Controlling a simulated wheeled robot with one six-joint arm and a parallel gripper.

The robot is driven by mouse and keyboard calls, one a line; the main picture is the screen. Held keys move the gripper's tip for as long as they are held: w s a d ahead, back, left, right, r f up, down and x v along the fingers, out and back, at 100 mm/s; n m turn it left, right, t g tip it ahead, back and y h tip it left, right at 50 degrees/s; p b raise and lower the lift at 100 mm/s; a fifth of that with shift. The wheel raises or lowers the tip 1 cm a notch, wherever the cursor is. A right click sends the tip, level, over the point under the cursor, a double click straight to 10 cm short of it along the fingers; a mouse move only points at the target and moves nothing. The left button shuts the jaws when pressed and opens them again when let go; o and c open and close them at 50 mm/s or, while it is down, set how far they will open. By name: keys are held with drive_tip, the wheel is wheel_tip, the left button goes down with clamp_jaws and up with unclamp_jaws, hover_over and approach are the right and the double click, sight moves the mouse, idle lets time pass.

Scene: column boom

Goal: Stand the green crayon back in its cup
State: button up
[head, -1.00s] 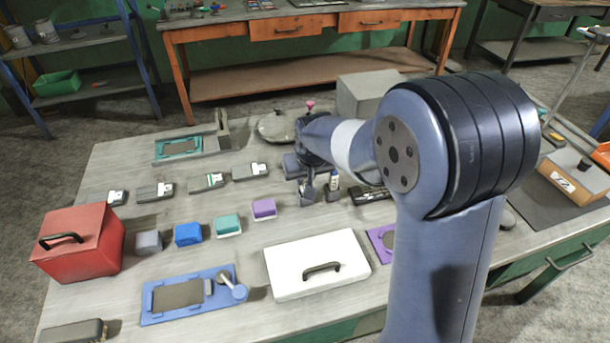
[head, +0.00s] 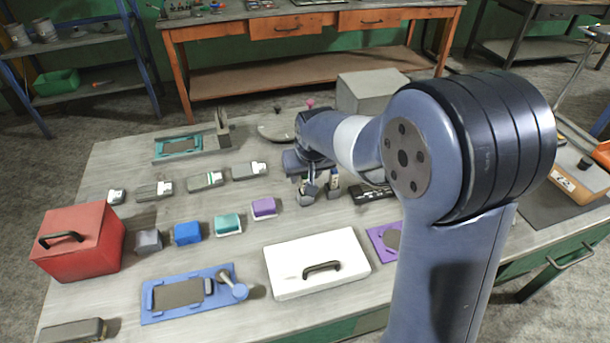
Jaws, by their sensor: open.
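My gripper (head: 320,190) is open and points down, low over the middle of the table. A small upright item with a pale, yellowish top (head: 334,181) shows at its right finger; I cannot tell whether they touch. I cannot make out a green crayon or its cup in this view. My arm covers part of the table to the right of the gripper and behind it.
A black case (head: 368,193) lies just right of the gripper. A white box (head: 318,245) with a handle stands in front. Coloured blocks, including a purple one (head: 264,207), stand to the left. A grey box (head: 370,92) stands behind. A red box (head: 78,250) is far left.

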drive_tip(key=v, duration=0.9)
drive_tip(key=shift+r, duration=0.25)
drive_tip(key=shift+s, duration=0.1)
drive_tip(key=x, duration=1)
drive_tip(key=shift+w+f+p, duration=0.2)
drive_tip(key=shift+f+p, duration=0.05)
drive_tip(key=shift+p, duration=0.05)
drive_tip(key=shift+r+p, duration=1.1)
drive_tip(key=shift+r, duration=0.45)
drive_tip(key=shift+s, duration=0.1)
drive_tip(key=shift+f, duration=0.1)
